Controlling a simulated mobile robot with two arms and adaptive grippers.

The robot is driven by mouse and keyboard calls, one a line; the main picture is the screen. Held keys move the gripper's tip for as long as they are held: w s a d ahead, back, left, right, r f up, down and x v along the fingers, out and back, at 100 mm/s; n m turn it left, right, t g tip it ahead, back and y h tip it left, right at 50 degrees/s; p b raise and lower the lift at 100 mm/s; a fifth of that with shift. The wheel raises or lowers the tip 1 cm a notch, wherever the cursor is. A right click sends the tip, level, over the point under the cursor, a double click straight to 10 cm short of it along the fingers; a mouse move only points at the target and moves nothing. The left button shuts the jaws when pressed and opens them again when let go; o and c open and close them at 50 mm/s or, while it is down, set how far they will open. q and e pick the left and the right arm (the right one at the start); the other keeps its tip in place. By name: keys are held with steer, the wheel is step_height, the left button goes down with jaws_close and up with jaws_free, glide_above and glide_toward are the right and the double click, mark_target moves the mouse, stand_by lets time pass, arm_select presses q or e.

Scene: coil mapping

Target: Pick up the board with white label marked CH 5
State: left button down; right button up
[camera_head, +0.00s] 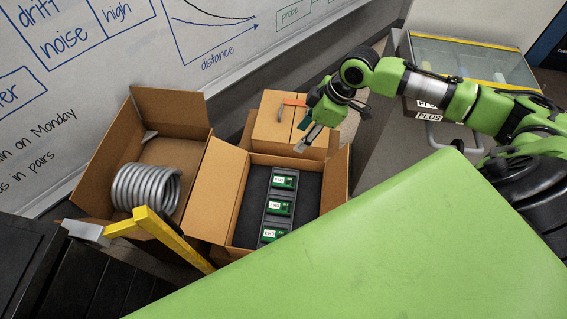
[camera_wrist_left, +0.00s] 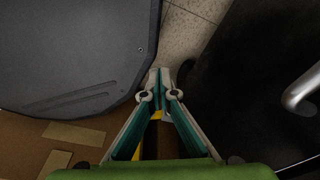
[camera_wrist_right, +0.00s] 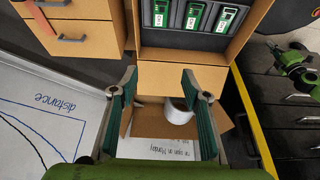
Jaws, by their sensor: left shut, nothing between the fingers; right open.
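Three green boards with white labels sit in a dark rack (camera_head: 263,222) inside an open cardboard box (camera_head: 240,200). In the head view they are the far board (camera_head: 284,182), the middle board (camera_head: 279,207) and the near board (camera_head: 271,235). They also show at the top of the right wrist view, as left (camera_wrist_right: 160,14), middle (camera_wrist_right: 194,16) and right (camera_wrist_right: 226,18). The label numbers are too small to read surely. My right gripper (camera_head: 331,128) is open and empty above the box's far side; its fingers (camera_wrist_right: 159,83) spread in its wrist view. My left gripper (camera_wrist_left: 158,80) is shut and empty, away from the boards.
A left cardboard box (camera_head: 186,150) holds a grey coil (camera_head: 147,188). A yellow bar (camera_head: 172,238) crosses the front left. A glass-topped case (camera_head: 465,60) stands at the back right.

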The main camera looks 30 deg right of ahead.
arm_select(q)
steer(key=w+d+f+b, duration=0.2)
steer(key=w+f+b, duration=0.3)
steer(key=w+b, duration=0.6)
arm_select(e)
step_height(320, 180, down, 14)
steer(key=b, duration=0.4)
glide_above(281, 181)
steer(key=s+d, duration=0.2)
steer(key=d, duration=0.1)
steer(key=f, duration=0.8)
steer(key=shift+w+a, duration=0.15)
steer(key=shift+a, duration=0.1)
steer(key=b+x, duration=0.1)
steer(key=x, duration=0.3)
steer(key=shift+w+a+f, duration=0.2)
steer(key=shift+a+f, duration=0.05)
steer(key=shift+f, duration=0.05)
steer(key=shift+w+a+f, duration=0.1)
steer(key=shift+a+f, duration=0.05)
steer(key=shift+f, duration=0.2)
arm_select(q)
steer(key=w+r+t, duration=0.1)
steer(key=w+r, duration=0.2)
steer(key=r, duration=0.7)
steer(key=shift+r, duration=0.2)
steer(key=shift+d+f, duration=0.1)
steer(key=shift+f, duration=0.1)
